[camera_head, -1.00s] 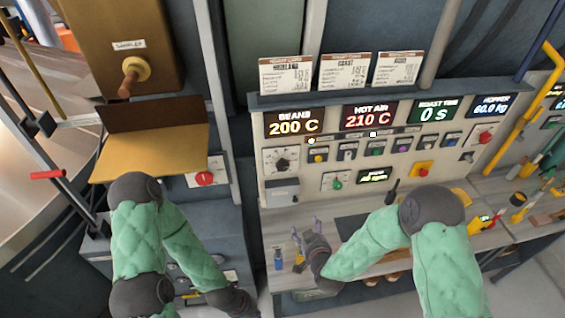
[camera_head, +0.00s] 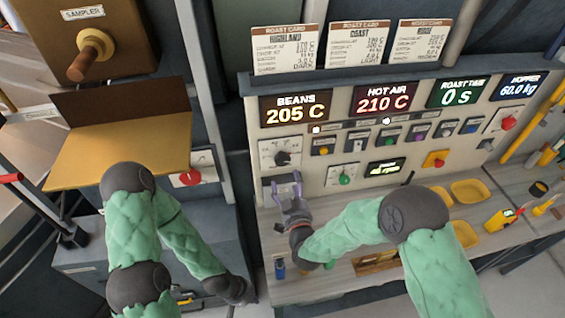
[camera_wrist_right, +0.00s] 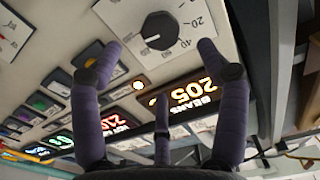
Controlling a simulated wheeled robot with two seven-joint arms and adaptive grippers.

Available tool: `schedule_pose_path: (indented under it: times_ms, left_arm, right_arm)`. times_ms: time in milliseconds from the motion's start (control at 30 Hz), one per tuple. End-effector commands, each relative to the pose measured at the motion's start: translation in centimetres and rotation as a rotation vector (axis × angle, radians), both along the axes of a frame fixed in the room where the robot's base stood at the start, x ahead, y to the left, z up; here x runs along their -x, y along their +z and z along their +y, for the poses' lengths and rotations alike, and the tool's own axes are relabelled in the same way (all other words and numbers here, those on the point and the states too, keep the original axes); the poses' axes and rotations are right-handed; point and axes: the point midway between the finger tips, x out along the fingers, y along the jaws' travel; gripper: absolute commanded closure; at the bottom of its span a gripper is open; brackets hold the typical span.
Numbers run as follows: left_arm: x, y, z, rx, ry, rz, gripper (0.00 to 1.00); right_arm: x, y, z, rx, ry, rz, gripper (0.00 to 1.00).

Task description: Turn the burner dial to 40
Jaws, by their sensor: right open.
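The burner dial (camera_head: 282,158) is a black round knob on a white plate with printed numbers, on the console below the BEANS display. In the right wrist view the dial (camera_wrist_right: 160,30) appears rotated, with 20 and 40 legible on its plate; its exact setting is hard to tell. My right gripper (camera_head: 284,178) is open and empty just below and in front of the dial. In the right wrist view its fingertips (camera_wrist_right: 160,46) flank the dial, apart from the knob. My left gripper (camera_head: 240,292) hangs low at the left, its jaws not discernible.
The BEANS display (camera_head: 296,107) reads 205 C and HOT AIR (camera_head: 386,98) reads 210 C. Several coloured buttons sit right of the dial. A grey box (camera_head: 280,188) projects below it, partly behind my gripper. Yellow trays (camera_head: 469,191) stand on the counter at right.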

Motion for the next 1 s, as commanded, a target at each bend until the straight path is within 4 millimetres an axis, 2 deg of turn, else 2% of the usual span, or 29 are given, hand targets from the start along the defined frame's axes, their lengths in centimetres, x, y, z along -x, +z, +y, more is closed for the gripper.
schedule_pose_path:
  times_ms: [300, 500, 700, 967, 1000]
  left_arm:
    - [0.0, 0.9, 0.0, 0.000, 0.000, 0.000, 1.00]
    - [0.0, 1.2, 0.0, 0.000, 0.000, 0.000, 1.00]
    - [0.0, 1.3, 0.0, 0.000, 0.000, 0.000, 1.00]
    - [0.0, 1.3, 0.0, 0.000, 0.000, 0.000, 1.00]
    - [0.0, 1.3, 0.0, 0.000, 0.000, 0.000, 1.00]
  right_arm:
    - [-5.5, 0.1, 1.1, 0.000, -0.001, 0.000, 0.25]
    - [-8.0, 0.0, 1.6, -0.001, -0.001, 0.001, 0.25]
    - [-9.0, 0.0, 1.7, -0.001, -0.001, 0.001, 0.25]
    - [-9.1, 0.0, 1.8, -0.001, 0.000, 0.001, 0.25]
    - [-9.1, 0.0, 1.8, -0.001, 0.000, 0.001, 0.34]
